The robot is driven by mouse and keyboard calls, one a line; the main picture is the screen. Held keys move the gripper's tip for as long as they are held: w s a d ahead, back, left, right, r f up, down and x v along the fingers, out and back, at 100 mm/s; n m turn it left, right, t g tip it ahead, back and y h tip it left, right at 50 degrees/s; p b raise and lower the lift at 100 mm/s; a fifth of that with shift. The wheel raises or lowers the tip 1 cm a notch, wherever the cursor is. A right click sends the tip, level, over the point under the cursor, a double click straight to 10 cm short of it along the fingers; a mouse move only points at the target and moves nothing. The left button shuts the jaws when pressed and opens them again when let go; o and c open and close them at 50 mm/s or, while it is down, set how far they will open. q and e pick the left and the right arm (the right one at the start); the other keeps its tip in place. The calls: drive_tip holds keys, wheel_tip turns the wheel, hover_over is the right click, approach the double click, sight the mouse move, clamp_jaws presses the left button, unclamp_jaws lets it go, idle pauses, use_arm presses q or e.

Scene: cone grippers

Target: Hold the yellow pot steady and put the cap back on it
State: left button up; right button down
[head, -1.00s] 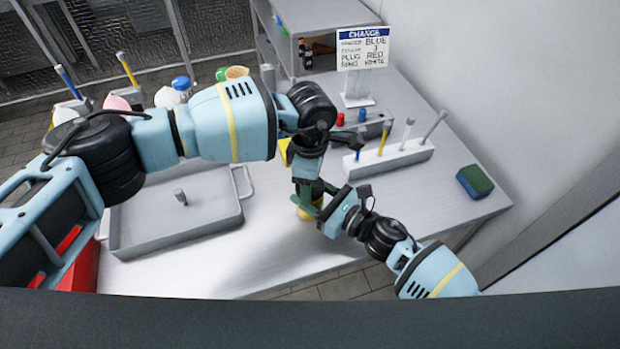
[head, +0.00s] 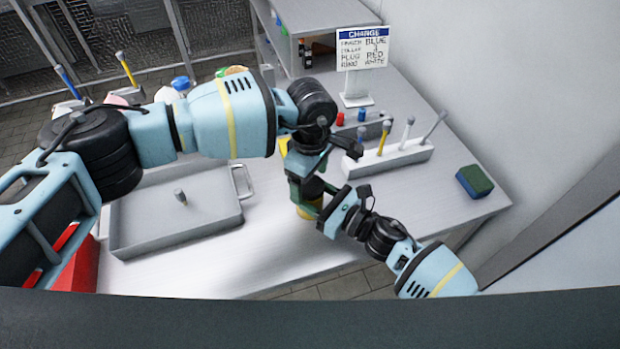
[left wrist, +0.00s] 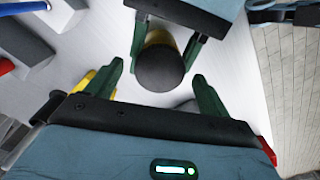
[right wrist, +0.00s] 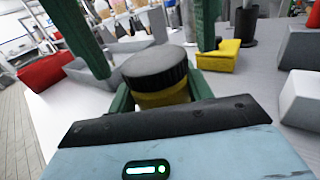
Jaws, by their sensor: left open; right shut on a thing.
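The yellow pot (right wrist: 165,98) stands upright between the fingers of my right gripper (right wrist: 162,92), which is shut on it. In the head view the pot (head: 306,211) is partly hidden under my left gripper (head: 311,192). The round black cap (right wrist: 155,70) sits on top of the pot, and I see no clear gap or tilt. I cannot tell whether it is screwed tight. In the left wrist view the cap (left wrist: 160,68) lies between the spread green fingers of my left gripper (left wrist: 153,86). That gripper is open above the pot, its fingers apart from the cap.
A grey tray (head: 133,236) with a small grey piece (head: 180,196) is left of the pot. A white rack (head: 390,163) with several upright tools stands behind. A yellow block (right wrist: 218,56) lies near the pot. A blue-green sponge (head: 474,181) is at the right edge.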

sight(320, 200)
use_arm(q)
wheel_tip(320, 200, up, 11)
drive_tip(key=shift+r, duration=0.15)
use_arm(e)
drive_tip(key=shift+f, duration=0.15)
drive_tip(key=c, duration=0.5)
unclamp_jaws()
drive_tip(key=v, duration=0.6)
drive_tip(key=shift+s+d+b, duration=0.1)
drive_tip(key=shift+b, duration=0.2)
drive_tip(key=shift+v, duration=0.8)
use_arm(q)
wheel_tip(320, 200, down, 2)
drive_tip(key=shift+f, duration=0.2)
